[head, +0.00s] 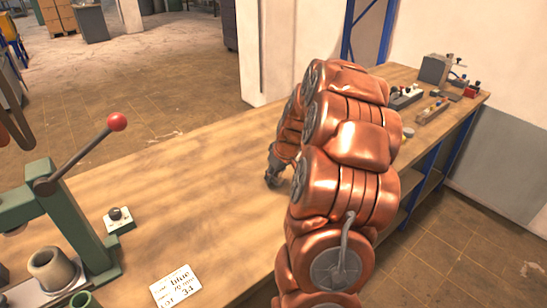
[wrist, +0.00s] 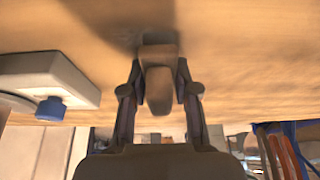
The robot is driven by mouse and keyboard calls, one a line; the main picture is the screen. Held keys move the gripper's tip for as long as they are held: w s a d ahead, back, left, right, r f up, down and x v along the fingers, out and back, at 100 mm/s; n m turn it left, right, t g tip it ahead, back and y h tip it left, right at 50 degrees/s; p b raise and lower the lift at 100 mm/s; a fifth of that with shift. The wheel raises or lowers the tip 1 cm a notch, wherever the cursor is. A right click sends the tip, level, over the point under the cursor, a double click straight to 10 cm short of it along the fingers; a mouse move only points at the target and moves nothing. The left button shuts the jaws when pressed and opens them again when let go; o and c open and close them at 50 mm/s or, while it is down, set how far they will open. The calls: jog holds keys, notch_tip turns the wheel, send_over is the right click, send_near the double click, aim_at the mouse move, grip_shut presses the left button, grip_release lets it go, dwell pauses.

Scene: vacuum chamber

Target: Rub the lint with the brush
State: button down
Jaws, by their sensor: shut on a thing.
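My gripper (wrist: 159,72) is shut on a tan-brown, blunt-ended thing (wrist: 158,88) in the wrist view. It looks like the brush's handle, but its bristles cannot be made out. The wooden surface fills the upper part of that view, close to the held thing, and a dark shadow lies on it there. I cannot tell whether they touch. In the head view my gripper (head: 273,178) is low over the middle of the workbench (head: 215,165), partly behind my copper-coloured arm, and the held thing is not clear. I cannot make out any lint in either view.
A green press (head: 75,225) with a red-knobbed lever stands at the left. Several tools and a grey box (head: 434,69) stand at the far right end. The bench's middle is mostly bare.

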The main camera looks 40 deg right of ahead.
aim_at(281, 174)
jog(key=shift+f, duration=0.8)
jog(key=shift+s+d+r+p, duration=0.1)
jog(key=shift+d+p, duration=0.1)
jog(key=shift+d, duration=0.25)
jog(key=shift+d+r+p, duration=0.1)
jog(key=shift+d+p, duration=0.05)
jog(key=shift+d, duration=0.25)
jog(key=shift+d+r+p, duration=0.1)
jog(key=shift+d+p, duration=0.2)
jog(key=shift+d, duration=0.4)
jog(key=shift+s+d+f, duration=0.1)
jog(key=shift+d+f, duration=0.15)
jog(key=shift+d, duration=0.15)
jog(key=shift+d+r+p, duration=0.15)
jog(key=shift+r+p, duration=0.05)
jog(key=shift+p, duration=0.4)
jog(key=shift+a+f, duration=0.2)
jog(key=shift+a+f+b, duration=0.15)
jog(key=shift+a+b, duration=0.2)
jog(key=shift+a, duration=0.05)
jog(key=shift+w+a+b, duration=0.2)
jog(key=shift+a+b, duration=0.4)
jog(key=shift+a, duration=0.95)
notch_tip(281, 174, up, 4)
jog(key=shift+d+r, duration=0.1)
jog(key=shift+d, duration=0.05)
jog(key=shift+r, duration=2.1)
